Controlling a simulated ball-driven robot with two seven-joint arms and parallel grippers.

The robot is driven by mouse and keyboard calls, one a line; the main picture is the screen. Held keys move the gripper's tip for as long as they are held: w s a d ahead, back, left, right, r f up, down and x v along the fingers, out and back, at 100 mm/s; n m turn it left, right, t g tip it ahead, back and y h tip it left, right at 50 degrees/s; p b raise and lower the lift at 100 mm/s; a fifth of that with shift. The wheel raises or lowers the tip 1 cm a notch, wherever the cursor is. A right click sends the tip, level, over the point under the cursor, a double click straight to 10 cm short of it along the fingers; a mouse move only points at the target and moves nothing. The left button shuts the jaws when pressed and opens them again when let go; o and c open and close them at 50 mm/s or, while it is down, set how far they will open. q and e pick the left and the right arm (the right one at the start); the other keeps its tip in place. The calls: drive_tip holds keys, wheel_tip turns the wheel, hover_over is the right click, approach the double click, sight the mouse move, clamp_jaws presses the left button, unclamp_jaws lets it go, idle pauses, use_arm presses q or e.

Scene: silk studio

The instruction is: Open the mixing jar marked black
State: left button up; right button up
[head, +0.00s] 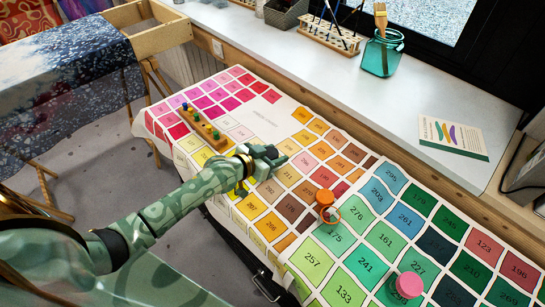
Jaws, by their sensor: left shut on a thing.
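My left gripper (280,158) reaches in from the left over the colour chart cloth (262,118), above its orange and tan squares. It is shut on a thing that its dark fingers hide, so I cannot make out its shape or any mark. Nearer the front right stands a jar with a pink lid (409,286). I can read no mark for black on either jar. My right gripper is not in view.
A wooden strip with coloured pegs (201,125) lies on the chart left of my gripper. The white sill (300,60) behind holds a teal brush jar (382,54), a brush rack (330,36) and a card (452,137). A fabric-covered frame (60,62) stands at the left.

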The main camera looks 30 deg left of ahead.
sight(273, 151)
use_arm(q)
drive_tip(key=r, duration=0.1)
drive_tip(key=r+p, duration=0.2)
drive_tip(key=shift+s+r, duration=0.25)
drive_tip(key=shift+r, duration=0.05)
drive_tip(key=s+r+p, duration=0.1)
drive_tip(key=r, duration=0.1)
drive_tip(key=s+r+p, duration=0.2)
drive_tip(key=shift+s+r, duration=0.2)
drive_tip(key=shift+s, duration=0.05)
drive_tip(key=s+r+p, duration=0.3)
drive_tip(key=s+r, duration=0.1)
drive_tip(key=s, duration=0.6)
drive_tip(key=shift+a+r, duration=0.15)
drive_tip(key=shift+a, duration=0.05)
drive_tip(key=c, duration=0.4)
